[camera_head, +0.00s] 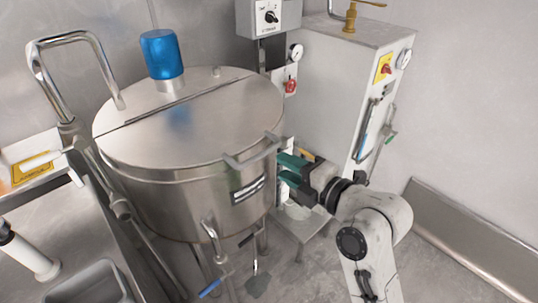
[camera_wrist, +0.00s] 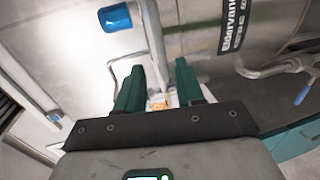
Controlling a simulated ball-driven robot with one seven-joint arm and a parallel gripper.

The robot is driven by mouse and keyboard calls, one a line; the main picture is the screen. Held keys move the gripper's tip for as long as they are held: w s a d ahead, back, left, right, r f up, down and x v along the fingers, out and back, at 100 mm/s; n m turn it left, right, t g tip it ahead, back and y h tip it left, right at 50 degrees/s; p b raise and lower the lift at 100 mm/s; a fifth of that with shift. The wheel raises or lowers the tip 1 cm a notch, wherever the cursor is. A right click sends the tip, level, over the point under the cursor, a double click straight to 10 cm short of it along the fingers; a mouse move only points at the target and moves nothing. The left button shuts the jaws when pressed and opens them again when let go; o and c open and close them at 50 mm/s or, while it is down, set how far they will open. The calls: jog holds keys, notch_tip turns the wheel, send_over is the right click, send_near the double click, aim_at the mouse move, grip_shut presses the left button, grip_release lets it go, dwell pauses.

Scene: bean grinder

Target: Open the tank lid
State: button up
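The steel tank (camera_head: 195,205) stands left of centre in the head view with its round lid (camera_head: 190,130) lying flat and shut. A bar handle (camera_head: 255,153) projects from the lid's front right edge. My gripper (camera_head: 281,167) is just right of the tank, below and beside the handle's right end, its green fingers pointing left toward the tank wall. In the wrist view my gripper (camera_wrist: 159,64) has its two fingers apart with nothing held between them. Contact with the handle cannot be told.
A blue motor cap (camera_head: 161,54) stands on the lid's rear part. A bent steel pipe (camera_head: 75,90) rises at the left beside a counter. A grey cabinet (camera_head: 335,85) stands behind my gripper. A blue-handled valve pipe (camera_head: 213,240) juts from the tank's lower front.

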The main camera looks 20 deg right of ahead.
aim_at(263, 156)
jog(key=p+x, duration=0.1)
jog(key=x, duration=0.8)
jog(key=shift+w+a, duration=0.1)
grip_shut()
dwell(0.4)
